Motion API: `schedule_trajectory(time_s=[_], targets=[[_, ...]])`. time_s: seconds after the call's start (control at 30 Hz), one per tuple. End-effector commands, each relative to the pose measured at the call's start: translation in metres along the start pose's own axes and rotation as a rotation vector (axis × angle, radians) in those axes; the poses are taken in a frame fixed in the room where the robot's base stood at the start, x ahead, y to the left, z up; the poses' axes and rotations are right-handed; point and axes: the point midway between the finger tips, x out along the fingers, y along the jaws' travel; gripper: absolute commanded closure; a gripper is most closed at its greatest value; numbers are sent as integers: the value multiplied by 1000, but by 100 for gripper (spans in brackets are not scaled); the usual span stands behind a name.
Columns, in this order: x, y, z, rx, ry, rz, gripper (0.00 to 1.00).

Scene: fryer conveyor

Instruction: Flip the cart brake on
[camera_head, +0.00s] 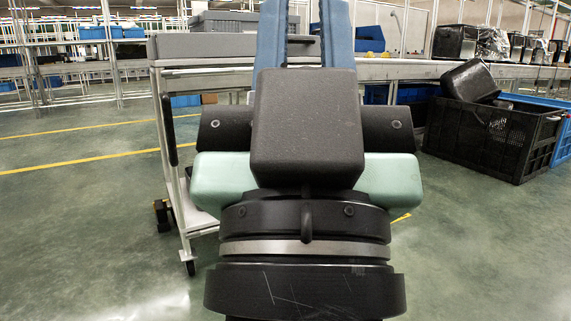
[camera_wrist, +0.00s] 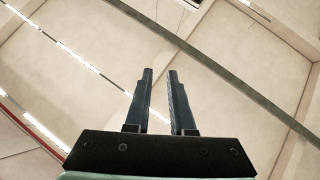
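The cart (camera_head: 178,165) stands just beyond my gripper, left of centre in the head view. It has a light metal frame, a grey top and a caster wheel (camera_head: 190,267) at its near lower end. A small black and yellow part (camera_head: 162,214) shows low at its left side; I cannot tell if it is the brake. My gripper's body hides much of the cart's right side. My gripper (camera_wrist: 160,72) points upward, its two blue-grey fingers apart with nothing between them. The wrist view shows only the ceiling behind the fingers.
A black crate (camera_head: 480,140) holding a dark box (camera_head: 470,80) stands on the floor at the right, beside a blue crate (camera_head: 563,150). A long conveyor table (camera_head: 400,70) runs behind. The green floor at the left (camera_head: 70,220) is clear, with yellow lines.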

Motion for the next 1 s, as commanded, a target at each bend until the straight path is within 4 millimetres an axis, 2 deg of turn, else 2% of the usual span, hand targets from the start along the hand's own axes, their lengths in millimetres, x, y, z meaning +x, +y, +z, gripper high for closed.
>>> schedule_trajectory(time_s=[0.03,0.1,0.27,0.8,0.9,1.0], targets=[[10,0,-10,0,0,0,88],[21,0,-20,1,0,0,100],[56,1,-54,3,0,0,100],[194,2,-184,11,0,-1,100],[214,2,-203,13,0,-1,100],[226,3,-214,14,-1,-1,100]])
